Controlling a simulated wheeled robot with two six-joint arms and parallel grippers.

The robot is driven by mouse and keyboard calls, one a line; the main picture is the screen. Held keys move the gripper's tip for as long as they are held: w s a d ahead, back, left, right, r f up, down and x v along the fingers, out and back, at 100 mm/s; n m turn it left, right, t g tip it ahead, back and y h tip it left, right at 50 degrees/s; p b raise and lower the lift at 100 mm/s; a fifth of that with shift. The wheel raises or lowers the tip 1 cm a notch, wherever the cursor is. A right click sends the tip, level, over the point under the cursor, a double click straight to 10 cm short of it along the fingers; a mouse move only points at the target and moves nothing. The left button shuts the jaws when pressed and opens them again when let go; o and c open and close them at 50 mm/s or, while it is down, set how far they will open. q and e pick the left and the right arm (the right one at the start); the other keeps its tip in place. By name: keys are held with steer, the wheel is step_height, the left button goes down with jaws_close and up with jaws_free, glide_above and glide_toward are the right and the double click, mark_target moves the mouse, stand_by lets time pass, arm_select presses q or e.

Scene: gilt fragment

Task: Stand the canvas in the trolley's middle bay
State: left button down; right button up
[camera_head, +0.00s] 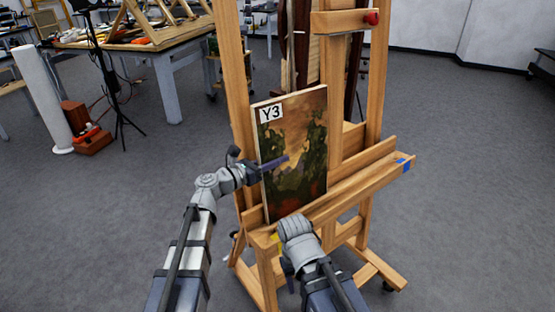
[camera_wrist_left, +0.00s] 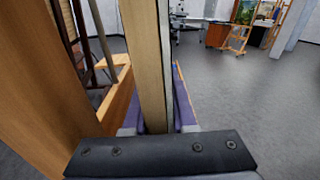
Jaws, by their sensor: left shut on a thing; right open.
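The canvas (camera_head: 300,135), a dark landscape with a white Y3 label at its top left, stands upright on the ledge of a wooden easel (camera_head: 240,90). My left gripper (camera_head: 272,166) is shut on its left edge, with one finger across the painted face. In the left wrist view the canvas edge (camera_wrist_left: 147,60) runs between the two purple fingers (camera_wrist_left: 160,110). My right gripper (camera_head: 288,272) is open and empty, low in front of the easel ledge; its fingers are partly hidden by its wrist. I cannot make out the trolley or its bays in these views.
The easel ledge (camera_head: 375,175) extends right of the canvas, with a blue mark near its end. A red knob (camera_head: 371,18) is on the upper clamp. A workbench (camera_head: 165,55) and a black tripod (camera_head: 118,105) stand at the back left. Grey floor is clear right of the easel.

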arm_select(q)
steer(key=c, duration=0.6)
jaws_free()
steer(key=shift+c, duration=0.2)
steer(key=v, duration=0.8)
steer(key=shift+d, duration=0.1)
